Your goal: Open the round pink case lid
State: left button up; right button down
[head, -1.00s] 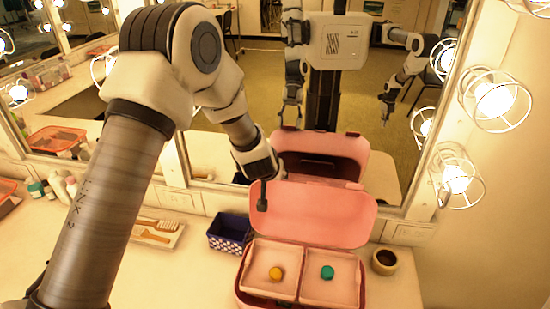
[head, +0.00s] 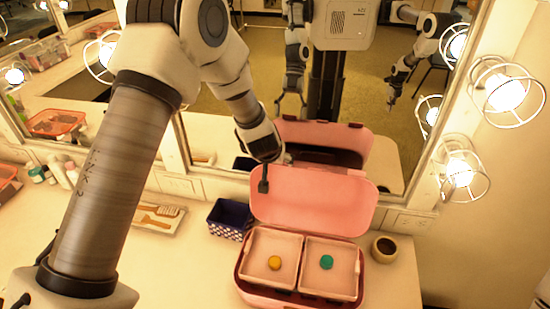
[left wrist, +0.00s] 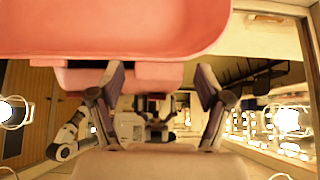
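The pink case (head: 250,293) stands on the counter with its lid (head: 315,205) raised and leaning back toward the mirror. Its open base shows two pale trays, one with a yellow round piece (head: 275,262) and one with a green round piece (head: 326,262). My left gripper (head: 264,181) is at the lid's upper left corner; whether it touches cannot be told. In the left wrist view the fingers of my left gripper (left wrist: 162,82) are spread with nothing between them, and the pink lid (left wrist: 120,28) fills the top. My right gripper shows at most as a mirror reflection.
A blue patterned box (head: 230,218) stands left of the case and a small brown pot (head: 384,249) right of it. A brush lies on a white tray (head: 144,226) farther left. The mirror (head: 225,160) is close behind, with caged bulbs (head: 503,92) at right.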

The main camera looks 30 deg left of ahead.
pick_arm(q)
jog(key=shift+r, duration=0.1)
jog(key=v, duration=1.1)
jog(key=shift+s+r, duration=0.3)
jog(key=shift+d, duration=0.1)
